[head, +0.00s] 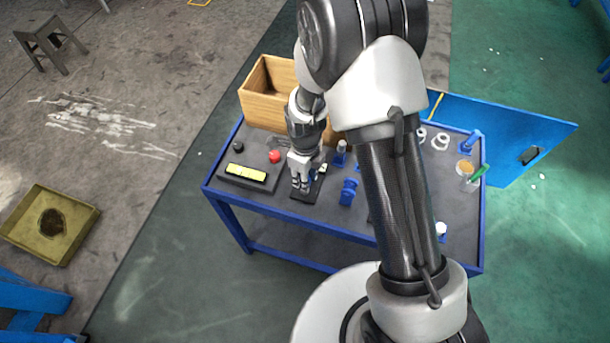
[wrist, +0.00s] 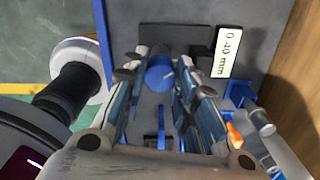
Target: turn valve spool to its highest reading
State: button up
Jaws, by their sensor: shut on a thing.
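The valve spool, a blue round knob (wrist: 160,74) with a short pale mark on its face, sits between my fingers in the wrist view. My gripper (wrist: 166,78) is shut on it. A white label (wrist: 228,51) beside it reads 0.40 mm. In the head view my gripper (head: 300,184) points down onto a small dark plate (head: 309,193) on the bench, and the fingers hide the spool there.
The blue-framed bench (head: 225,192) carries a wooden box (head: 268,106) behind my gripper. A dark unit with a yellow panel (head: 246,173) and a red button (head: 274,156) stand left. A blue fixture (head: 348,192) stands close right.

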dwell(0.3)
jog(key=o, duration=1.1)
jog(key=shift+r, duration=0.1)
notch_tip(320, 180, up, 12)
jog(key=shift+f, duration=0.1)
dwell(0.5)
